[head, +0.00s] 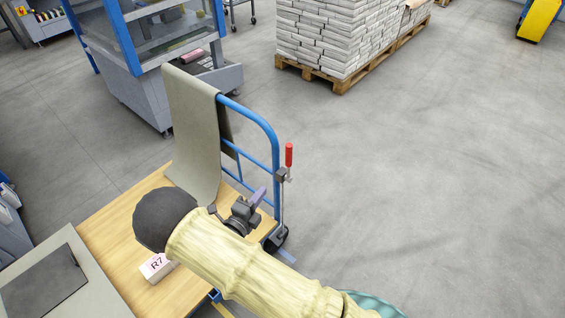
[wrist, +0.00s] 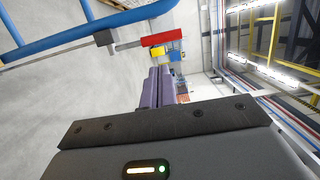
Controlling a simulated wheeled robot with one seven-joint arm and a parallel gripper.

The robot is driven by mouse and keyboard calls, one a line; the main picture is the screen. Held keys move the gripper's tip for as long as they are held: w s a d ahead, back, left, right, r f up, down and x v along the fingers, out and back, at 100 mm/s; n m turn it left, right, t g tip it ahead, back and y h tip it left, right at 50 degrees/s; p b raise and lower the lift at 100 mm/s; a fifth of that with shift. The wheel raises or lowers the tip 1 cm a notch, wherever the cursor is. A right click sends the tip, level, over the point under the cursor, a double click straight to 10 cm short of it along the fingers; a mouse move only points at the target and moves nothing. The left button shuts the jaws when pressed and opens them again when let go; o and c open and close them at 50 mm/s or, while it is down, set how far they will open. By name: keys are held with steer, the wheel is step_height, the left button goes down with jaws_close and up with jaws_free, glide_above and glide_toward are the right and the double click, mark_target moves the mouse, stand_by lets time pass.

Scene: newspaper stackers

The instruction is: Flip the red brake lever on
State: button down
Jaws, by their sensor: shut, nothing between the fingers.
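The red brake lever (head: 289,155) stands upright on a thin metal rod at the right side of the cart's blue handle frame (head: 262,124). In the wrist view the red lever (wrist: 164,38) lies sideways in the picture, above the fingers and joined to a grey rod by the blue tube. My gripper (head: 262,193) has purple fingers and is left of and below the lever in the head view. In the wrist view my gripper (wrist: 160,72) is shut with its fingers together and nothing between them. The fingertips look apart from the lever.
The wooden cart deck (head: 112,226) carries a white R7 block (head: 157,267). A grey-green sheet (head: 195,125) drapes over the handle frame. Paper bundles (head: 335,35) stand on a pallet (head: 345,84) at the back. The floor right of the cart is clear.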

mark_target(287, 157)
stand_by(0.3)
steer(key=p+x, duration=0.1)
steer(key=x, duration=1.3)
steer(key=shift+p, duration=0.3)
steer(key=shift+w+r, duration=0.1)
